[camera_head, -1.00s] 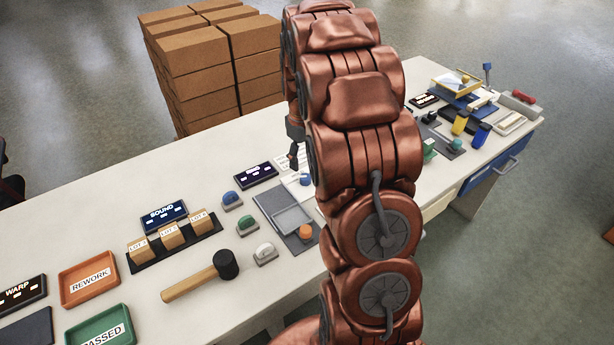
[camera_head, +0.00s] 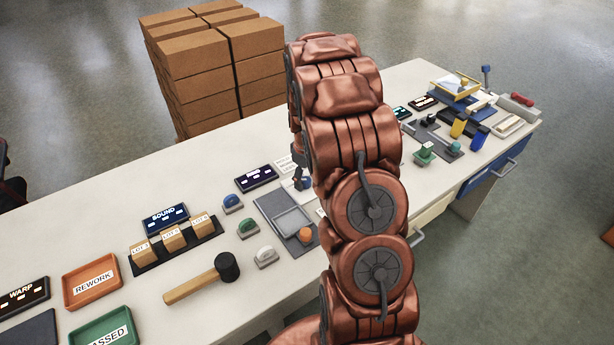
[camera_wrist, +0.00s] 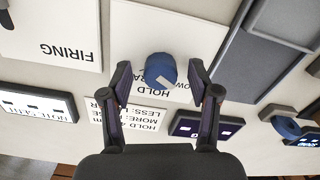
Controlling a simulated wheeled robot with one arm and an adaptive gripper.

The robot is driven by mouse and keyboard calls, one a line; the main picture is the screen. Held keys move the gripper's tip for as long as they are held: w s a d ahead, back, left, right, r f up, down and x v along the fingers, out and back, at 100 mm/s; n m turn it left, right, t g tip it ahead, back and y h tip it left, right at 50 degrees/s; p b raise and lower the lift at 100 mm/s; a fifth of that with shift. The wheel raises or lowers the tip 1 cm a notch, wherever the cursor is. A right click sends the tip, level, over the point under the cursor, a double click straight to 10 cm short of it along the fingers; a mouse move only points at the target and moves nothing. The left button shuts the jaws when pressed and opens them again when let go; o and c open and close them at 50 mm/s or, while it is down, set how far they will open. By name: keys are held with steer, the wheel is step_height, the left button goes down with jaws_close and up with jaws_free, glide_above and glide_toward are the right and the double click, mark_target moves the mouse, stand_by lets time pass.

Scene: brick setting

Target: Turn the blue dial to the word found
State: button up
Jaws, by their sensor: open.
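Words on the plate appear upside down and are partly hidden by the dial and fingers; I read only "HOLD" surely. My gripper (camera_wrist: 160,74) is open, with one finger on each side of the dial. In the head view my gripper (camera_head: 300,172) is low over the table, largely behind my arm.
A white card reading "HOLD" and "MORE" (camera_wrist: 140,118) and lit displays (camera_wrist: 205,126) (camera_wrist: 37,104) lie beside the plate. A "FIRING" sheet (camera_wrist: 50,35) is at left. A grey tray (camera_wrist: 250,60) borders the plate at right. A blue-topped stamp (camera_head: 232,203) stands nearby.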

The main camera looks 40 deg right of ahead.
steer(key=shift+c, duration=0.2)
steer(key=c, duration=1)
steer(key=shift+d, duration=0.1)
steer(key=shift+c, duration=0.6)
